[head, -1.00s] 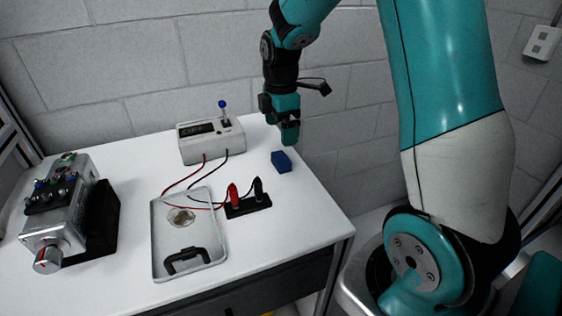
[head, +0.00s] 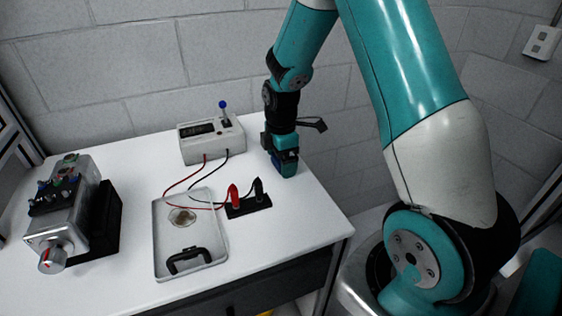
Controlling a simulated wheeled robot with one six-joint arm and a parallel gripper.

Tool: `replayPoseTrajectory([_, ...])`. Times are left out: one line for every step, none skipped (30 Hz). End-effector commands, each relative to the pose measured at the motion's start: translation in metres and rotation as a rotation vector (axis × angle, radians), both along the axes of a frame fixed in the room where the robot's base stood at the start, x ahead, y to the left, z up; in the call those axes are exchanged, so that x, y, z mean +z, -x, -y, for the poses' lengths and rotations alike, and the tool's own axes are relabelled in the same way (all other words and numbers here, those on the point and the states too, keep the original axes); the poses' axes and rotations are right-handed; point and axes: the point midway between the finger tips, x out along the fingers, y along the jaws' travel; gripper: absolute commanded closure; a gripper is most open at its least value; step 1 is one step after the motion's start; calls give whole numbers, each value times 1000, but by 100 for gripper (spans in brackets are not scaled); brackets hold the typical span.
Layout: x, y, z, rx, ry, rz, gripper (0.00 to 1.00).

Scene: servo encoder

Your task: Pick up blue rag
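The blue rag (head: 284,158) is a small dark blue block-like piece on the white table, right of the meter box. My gripper (head: 285,168) points straight down over it, with its fingers at the rag's place near table height. The fingers hide most of the rag, and only a little blue shows between them. I cannot tell whether the fingers are closed on it or still apart around it.
The white table (head: 140,150) holds a white meter box (head: 212,140) with a blue-tipped switch, red and black probes (head: 247,200) in a black holder, a clear tray (head: 160,235) with a black handle, and a grey metal device (head: 65,215). A brick wall stands behind.

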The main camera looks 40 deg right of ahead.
Motion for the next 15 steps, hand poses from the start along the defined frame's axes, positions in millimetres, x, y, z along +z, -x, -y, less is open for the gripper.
replayPoseTrajectory([0,0,0,0,0,0,20])
replayPoseTrajectory([0,0,0,0,0,0,27])
replayPoseTrajectory([0,0,0,0,0,0,36])
replayPoseTrajectory([0,0,0,0,0,0,43])
replayPoseTrajectory([0,0,0,0,0,0,50])
replayPoseTrajectory([0,0,0,0,0,0,57])
replayPoseTrajectory([0,0,0,0,0,0,57])
replayPoseTrajectory([0,0,0,0,0,0,57])
replayPoseTrajectory([0,0,0,0,0,0,57])
replayPoseTrajectory([0,0,0,0,0,0,57])
replayPoseTrajectory([0,0,0,0,0,0,57])
replayPoseTrajectory([0,0,0,0,0,0,57])
replayPoseTrajectory([0,0,0,0,0,0,57])
replayPoseTrajectory([1,0,0,0,0,0,57])
replayPoseTrajectory([2,0,0,0,0,0,57])
